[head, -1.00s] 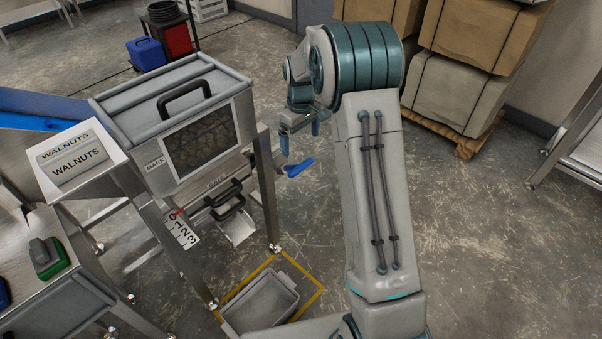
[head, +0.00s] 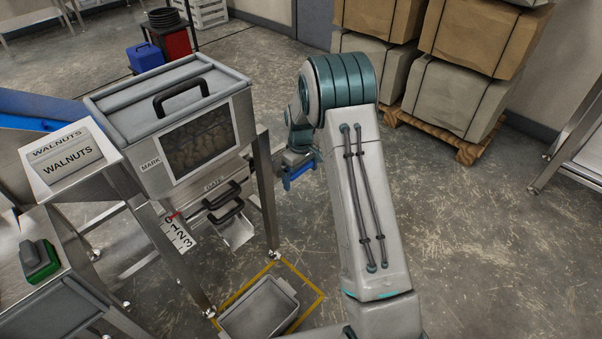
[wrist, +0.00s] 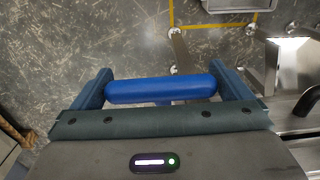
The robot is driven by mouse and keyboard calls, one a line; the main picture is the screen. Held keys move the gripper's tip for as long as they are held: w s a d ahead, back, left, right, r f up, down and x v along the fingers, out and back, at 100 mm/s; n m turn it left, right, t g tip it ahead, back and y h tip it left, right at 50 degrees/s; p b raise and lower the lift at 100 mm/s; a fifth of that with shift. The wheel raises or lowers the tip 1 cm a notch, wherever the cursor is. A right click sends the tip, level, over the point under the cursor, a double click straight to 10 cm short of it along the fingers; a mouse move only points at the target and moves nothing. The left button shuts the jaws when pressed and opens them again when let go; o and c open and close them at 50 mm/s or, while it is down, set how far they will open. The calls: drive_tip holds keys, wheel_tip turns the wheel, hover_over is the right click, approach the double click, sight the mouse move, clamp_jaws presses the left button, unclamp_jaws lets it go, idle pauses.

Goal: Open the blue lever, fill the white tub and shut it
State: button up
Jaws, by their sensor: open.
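The blue lever (wrist: 160,90) lies crosswise between the two fingers of my gripper (wrist: 162,84) in the wrist view. The tub (head: 258,308), open-topped and light grey-white, stands on the floor inside a yellow outline below the chute (head: 238,232). Its inside looks empty. The tub's edge also shows at the top of the wrist view (wrist: 237,5).
A side table (head: 45,295) holds a green-and-grey block. Wrapped boxes (head: 455,75) stand on a pallet behind.

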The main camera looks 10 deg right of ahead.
drive_tip(key=c, duration=1.4)
wheel_tip(320, 180, down, 9)
drive_tip(key=t+y+b, duration=0.2)
drive_tip(key=t+b, duration=0.1)
drive_tip(key=b, duration=0.6)
drive_tip(key=shift+s+t+b, duration=0.3)
drive_tip(key=shift+b, duration=0.05)
drive_tip(key=shift+w+r, duration=0.15)
drive_tip(key=o, duration=1.4)
drive_tip(key=shift+a, duration=0.1)
drive_tip(key=d+p+v, duration=0.1)
drive_tip(key=p+v, duration=0.3)
drive_tip(key=v, duration=0.9)
drive_tip(key=shift+s+r+p, duration=0.2)
drive_tip(key=shift+r+p, duration=0.05)
drive_tip(key=shift+p, duration=0.15)
